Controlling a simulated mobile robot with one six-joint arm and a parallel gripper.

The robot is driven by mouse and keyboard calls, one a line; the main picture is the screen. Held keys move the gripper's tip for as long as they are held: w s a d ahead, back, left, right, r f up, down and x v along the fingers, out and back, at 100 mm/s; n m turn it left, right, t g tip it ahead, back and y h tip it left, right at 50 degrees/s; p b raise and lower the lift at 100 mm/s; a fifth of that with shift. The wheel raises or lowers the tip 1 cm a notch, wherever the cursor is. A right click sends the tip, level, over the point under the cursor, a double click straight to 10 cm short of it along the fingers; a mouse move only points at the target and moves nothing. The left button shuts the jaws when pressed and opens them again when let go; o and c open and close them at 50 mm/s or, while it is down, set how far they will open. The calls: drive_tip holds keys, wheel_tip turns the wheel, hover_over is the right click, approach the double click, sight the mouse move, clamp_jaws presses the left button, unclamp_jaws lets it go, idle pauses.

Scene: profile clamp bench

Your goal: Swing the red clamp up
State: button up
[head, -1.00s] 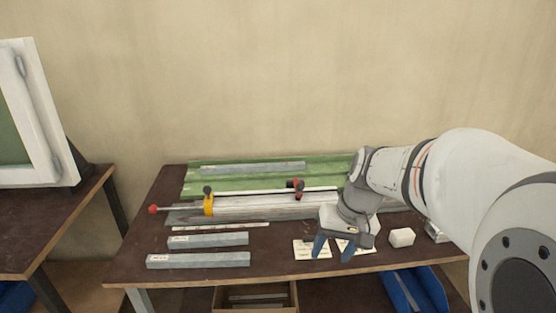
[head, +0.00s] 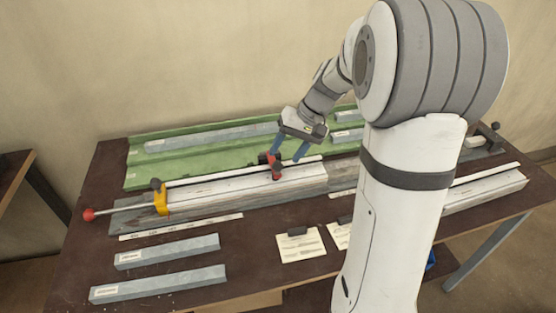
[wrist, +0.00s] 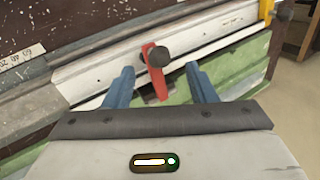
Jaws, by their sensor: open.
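The red clamp (head: 276,166) is on the long white profile fixture near its right part, with dark knobs on it. In the wrist view the red clamp (wrist: 156,84) stands as a short red lever with a round dark knob, across the edge of the white profile. My gripper (head: 286,156) is over the clamp with its blue fingers pointing down. In the wrist view my gripper (wrist: 161,76) is open, one finger on each side of the red lever, with gaps visible. I cannot tell whether any finger touches it.
A yellow clamp (head: 161,199) with a rod and red ball (head: 89,214) is at the fixture's left end. A green tray (head: 150,172) with grey bars lies behind. Grey bars (head: 166,251) and paper cards (head: 300,244) lie in front. My arm hides part of the bench's right.

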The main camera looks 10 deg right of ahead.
sight(280, 162)
drive_tip(key=x, duration=0.5)
drive_tip(key=shift+a+f, duration=0.1)
drive_tip(key=shift+f, duration=0.3)
drive_tip(key=shift+c, duration=0.3)
drive_tip(key=shift+r, duration=0.15)
clamp_jaws()
